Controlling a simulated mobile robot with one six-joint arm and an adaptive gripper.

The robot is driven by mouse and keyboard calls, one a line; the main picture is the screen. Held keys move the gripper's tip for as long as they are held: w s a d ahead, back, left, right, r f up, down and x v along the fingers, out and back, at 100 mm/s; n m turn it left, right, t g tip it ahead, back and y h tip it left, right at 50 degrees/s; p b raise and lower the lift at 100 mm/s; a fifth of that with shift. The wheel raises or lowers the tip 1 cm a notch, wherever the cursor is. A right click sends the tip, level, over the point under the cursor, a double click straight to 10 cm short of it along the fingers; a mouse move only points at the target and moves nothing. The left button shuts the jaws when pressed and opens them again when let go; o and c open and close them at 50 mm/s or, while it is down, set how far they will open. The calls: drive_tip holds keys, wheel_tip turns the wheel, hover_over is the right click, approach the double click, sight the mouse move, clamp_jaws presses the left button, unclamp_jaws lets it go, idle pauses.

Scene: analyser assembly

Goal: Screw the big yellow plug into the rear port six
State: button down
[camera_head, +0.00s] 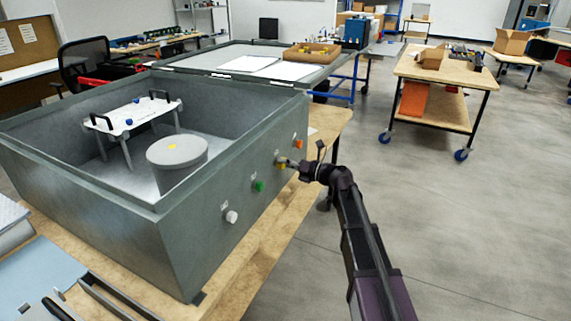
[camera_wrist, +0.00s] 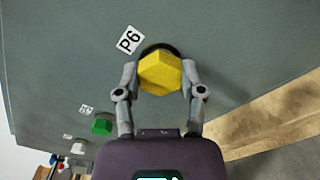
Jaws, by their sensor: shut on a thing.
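The big yellow plug (camera_wrist: 160,73) is between the fingers of my gripper (camera_wrist: 159,85) in the wrist view, with a finger against each side. A dark ring, port six, shows partly behind the plug, beside the label P6 (camera_wrist: 129,41). The plug sits at this port; how deep it is seated cannot be told. In the head view my gripper (camera_head: 290,163) reaches the side wall of the grey analyser housing (camera_head: 135,225), and the yellow plug (camera_head: 281,162) shows small at its tip.
On the same wall a green plug (camera_head: 258,186) and a white plug (camera_head: 232,216) sit to the left, and an orange plug (camera_head: 298,144) to the right. A grey round lidded container (camera_head: 178,150) and a white rack (camera_head: 133,118) stand inside the housing.

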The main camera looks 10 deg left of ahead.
drive_tip(key=m, duration=0.5)
drive_tip(key=shift+f, duration=0.1)
drive_tip(key=shift+c, duration=0.6)
unclamp_jaws()
drive_tip(key=shift+d, duration=0.1)
drive_tip(key=v, duration=0.6)
drive_tip(key=shift+d, duration=0.35)
drive_tip(key=shift+s, duration=0.1)
idle(0.5)
